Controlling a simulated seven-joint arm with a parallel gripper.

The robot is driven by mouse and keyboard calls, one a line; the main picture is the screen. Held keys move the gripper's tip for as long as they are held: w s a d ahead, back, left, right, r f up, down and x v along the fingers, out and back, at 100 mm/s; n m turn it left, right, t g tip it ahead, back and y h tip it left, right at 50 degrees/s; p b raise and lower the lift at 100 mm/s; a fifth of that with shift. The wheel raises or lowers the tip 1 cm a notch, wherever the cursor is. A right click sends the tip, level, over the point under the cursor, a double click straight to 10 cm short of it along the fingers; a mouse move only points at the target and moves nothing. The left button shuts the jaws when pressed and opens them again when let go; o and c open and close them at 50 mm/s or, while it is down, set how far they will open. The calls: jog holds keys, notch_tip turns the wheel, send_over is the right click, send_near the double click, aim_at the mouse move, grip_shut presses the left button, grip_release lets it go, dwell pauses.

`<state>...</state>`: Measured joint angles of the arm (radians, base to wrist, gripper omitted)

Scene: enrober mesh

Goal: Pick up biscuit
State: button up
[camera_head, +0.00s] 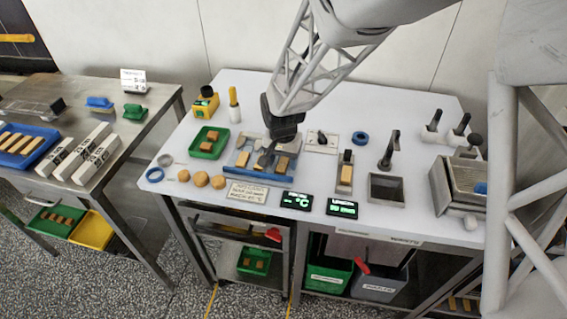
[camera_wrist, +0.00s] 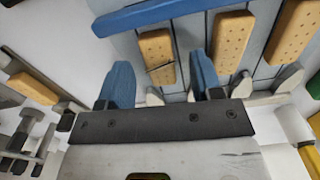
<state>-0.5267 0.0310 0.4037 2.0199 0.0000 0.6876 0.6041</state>
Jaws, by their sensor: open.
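My gripper (camera_wrist: 160,82) is open, its two blue-padded fingers spread over a slatted rack with a blue front bar. In the wrist view a tan, dotted biscuit (camera_wrist: 157,57) lies on the rack, in the gap between the fingers and a little beyond their tips. It has a thin dark line across it. A second biscuit (camera_wrist: 231,42) and a third biscuit (camera_wrist: 297,40) lie to its right. In the head view my gripper (camera_head: 268,152) is over the rack (camera_head: 235,169), with biscuits visible on its left (camera_head: 243,158) and right (camera_head: 282,163); the gripper partly hides the middle.
A green tray (camera_head: 221,149) with biscuits stands left of the rack. Round biscuits (camera_head: 201,179) lie in front of it. Another biscuit (camera_head: 345,176) sits on a narrow stand to the right, near a dark square bin (camera_head: 386,188). Labels and displays line the front edge.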

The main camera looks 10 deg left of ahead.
jog(key=shift+f, duration=0.4)
jog(key=c, duration=0.8)
